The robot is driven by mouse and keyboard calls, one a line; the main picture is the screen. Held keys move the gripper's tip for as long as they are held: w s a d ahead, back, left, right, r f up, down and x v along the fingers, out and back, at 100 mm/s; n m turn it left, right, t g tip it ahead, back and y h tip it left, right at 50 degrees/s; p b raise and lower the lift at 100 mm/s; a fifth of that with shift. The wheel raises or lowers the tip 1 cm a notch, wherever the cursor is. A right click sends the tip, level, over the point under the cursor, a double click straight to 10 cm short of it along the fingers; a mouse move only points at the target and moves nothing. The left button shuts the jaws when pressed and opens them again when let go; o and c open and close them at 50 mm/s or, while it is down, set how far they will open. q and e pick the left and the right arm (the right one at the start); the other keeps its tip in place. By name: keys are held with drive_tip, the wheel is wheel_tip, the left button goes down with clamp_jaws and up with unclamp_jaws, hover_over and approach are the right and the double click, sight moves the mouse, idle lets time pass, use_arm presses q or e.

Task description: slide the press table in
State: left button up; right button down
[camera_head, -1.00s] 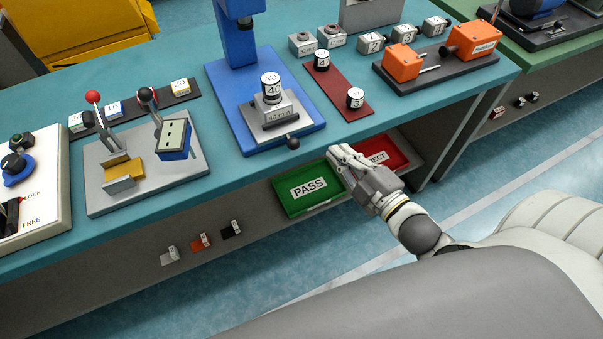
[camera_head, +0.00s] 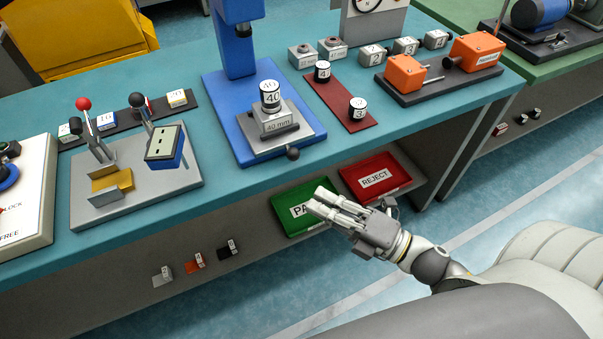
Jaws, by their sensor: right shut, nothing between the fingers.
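The press table is a grey plate (camera_head: 303,133) on the blue press base (camera_head: 222,112), with a dark round knob (camera_head: 292,153) at its front edge. The plate sits toward the front of the base, out from under the blue press head (camera_head: 244,28). A block marked 40 mm (camera_head: 276,121) stands on the plate, with a white cylinder marked 40 (camera_head: 270,97) on top. My right gripper (camera_head: 318,203) is shut and empty, in front of the bench and below the knob, apart from it. It partly covers the PASS tray. My left gripper is out of view.
The green PASS tray (camera_head: 288,220) and red REJECT tray (camera_head: 375,178) sit below the benchtop. A lever fixture (camera_head: 178,181) stands left of the press. A dark red strip (camera_head: 340,98) with two cylinders and an orange device (camera_head: 405,75) lie to the right.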

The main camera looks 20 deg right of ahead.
sight(291, 160)
drive_tip(key=w+a+r, duration=0.1)
drive_tip(key=w, duration=0.6)
drive_tip(key=shift+a+p, duration=0.3)
drive_tip(key=shift+p, duration=0.05)
drive_tip(key=shift+r, duration=0.15)
drive_tip(key=shift+w, duration=2.45)
drive_tip(key=shift+s, duration=0.1)
